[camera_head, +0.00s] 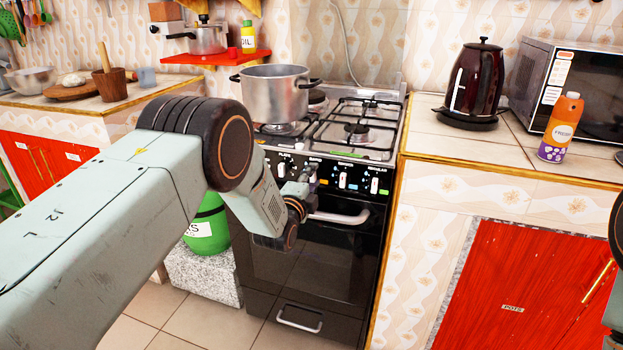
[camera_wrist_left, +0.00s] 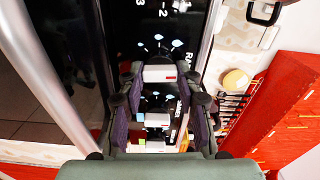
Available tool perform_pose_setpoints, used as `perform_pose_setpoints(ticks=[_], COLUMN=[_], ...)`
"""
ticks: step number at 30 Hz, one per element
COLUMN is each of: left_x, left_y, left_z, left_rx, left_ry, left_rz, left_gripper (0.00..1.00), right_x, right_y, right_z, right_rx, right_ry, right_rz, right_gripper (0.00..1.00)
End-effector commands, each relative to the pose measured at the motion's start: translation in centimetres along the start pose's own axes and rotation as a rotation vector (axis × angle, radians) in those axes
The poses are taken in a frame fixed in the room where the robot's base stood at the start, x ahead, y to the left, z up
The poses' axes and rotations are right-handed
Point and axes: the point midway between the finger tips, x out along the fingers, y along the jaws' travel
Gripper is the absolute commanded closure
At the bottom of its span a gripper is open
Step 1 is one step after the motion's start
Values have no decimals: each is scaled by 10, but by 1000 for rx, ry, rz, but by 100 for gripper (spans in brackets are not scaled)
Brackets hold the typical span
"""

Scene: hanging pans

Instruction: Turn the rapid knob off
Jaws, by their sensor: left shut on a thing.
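The stove (camera_head: 300,260) has a black front panel with several white knobs. In the left wrist view, the rapid knob (camera_wrist_left: 160,73) is a white bar with a red mark at one end, beside a partly hidden label starting "RA". My left gripper (camera_wrist_left: 162,80) is shut on it, with one finger on each side. In the head view, my left gripper (camera_head: 303,183) is at the panel above the oven handle, and its arm and fingers hide part of the knob row. Another white knob (camera_wrist_left: 156,119) shows between the finger bases.
The oven handle (camera_head: 338,217) runs just below the knobs. A steel pot (camera_head: 274,95) stands on the left burners. A kettle (camera_head: 475,82), a microwave (camera_head: 595,85) and an orange-topped bottle (camera_head: 560,127) stand on the right counter. A green container (camera_head: 207,228) is left of the stove.

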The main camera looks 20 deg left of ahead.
Motion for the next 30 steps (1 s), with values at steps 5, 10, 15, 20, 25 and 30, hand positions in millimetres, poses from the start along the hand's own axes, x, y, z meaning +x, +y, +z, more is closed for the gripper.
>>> perform_pose_setpoints(ticks=[5,10,15,20,25,30], left_x=[0,0,0,0,0,0], left_y=[0,-1,-1,-1,-1,0], left_z=[0,0,0,0,0,0], left_rx=[58,85,93,93,93,92], left_ry=[-1,-1,-1,-1,-1,-1], left_rz=[-1,-2,-2,-2,-2,-1], left_gripper=[97,97,97,97,60,45], right_x=[0,0,0,0,0,0], right_y=[0,0,0,0,0,0], right_z=[0,0,0,0,0,0], right_rx=[0,0,0,0,0,0], right_ry=[0,0,0,0,0,0], right_rz=[0,0,0,0,0,0], right_gripper=[60,60,60,60,60,60])
